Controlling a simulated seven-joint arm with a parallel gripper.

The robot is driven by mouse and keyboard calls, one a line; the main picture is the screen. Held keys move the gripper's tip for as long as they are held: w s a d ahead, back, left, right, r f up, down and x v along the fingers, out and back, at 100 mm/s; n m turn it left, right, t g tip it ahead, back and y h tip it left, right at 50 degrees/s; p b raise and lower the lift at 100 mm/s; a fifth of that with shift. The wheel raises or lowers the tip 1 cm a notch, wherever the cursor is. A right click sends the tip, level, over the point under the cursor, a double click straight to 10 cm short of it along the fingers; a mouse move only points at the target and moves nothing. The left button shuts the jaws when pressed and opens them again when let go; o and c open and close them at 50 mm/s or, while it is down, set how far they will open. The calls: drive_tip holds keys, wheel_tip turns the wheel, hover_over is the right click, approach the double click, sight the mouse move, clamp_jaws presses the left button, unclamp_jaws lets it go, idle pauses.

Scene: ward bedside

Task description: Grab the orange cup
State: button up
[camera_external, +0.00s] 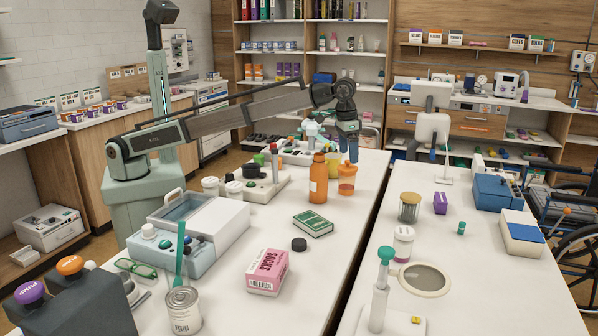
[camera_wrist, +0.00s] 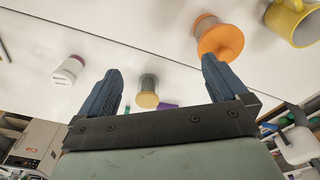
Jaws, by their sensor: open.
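The orange cup (camera_external: 346,184) stands upright on the long white table, near its right edge, beside a tall orange bottle (camera_external: 318,184) and a yellow mug (camera_external: 333,160). My gripper (camera_external: 349,160) points down just above and behind the cup, its fingers overlapping the cup's top in the external view. In the wrist view the orange cup (camera_wrist: 226,40) lies beyond the right fingertip, outside the gap between the fingers. The yellow mug (camera_wrist: 298,22) is farther right there. My gripper (camera_wrist: 160,78) is open and empty.
A gap separates this table from the right table, which holds a ribbed jar (camera_external: 409,208), a purple box (camera_external: 440,203) and a white jar (camera_external: 403,243). A green book (camera_external: 313,222) lies in front of the bottle. A rack with several items (camera_external: 290,150) stands behind left.

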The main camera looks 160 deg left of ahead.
drive_tip(key=n+h, duration=0.1)
drive_tip(key=n, duration=0.1)
hover_over(347, 167)
drive_tip(key=s, duration=0.1)
drive_tip(key=shift+r, duration=0.3)
wheel_tip(347, 167, down, 8)
drive_tip(key=shift+r, duration=0.15)
drive_tip(key=shift+w+a+f, duration=0.1)
drive_tip(key=shift+w+f, duration=0.05)
drive_tip(key=shift+f, duration=1.35)
drive_tip(key=shift+w+a+f, duration=0.1)
drive_tip(key=shift+w+f, duration=0.05)
drive_tip(key=shift+f, duration=1.35)
drive_tip(key=c, duration=0.8)
drive_tip(key=shift+c, duration=0.2)
drive_tip(key=shift+r, duration=0.15)
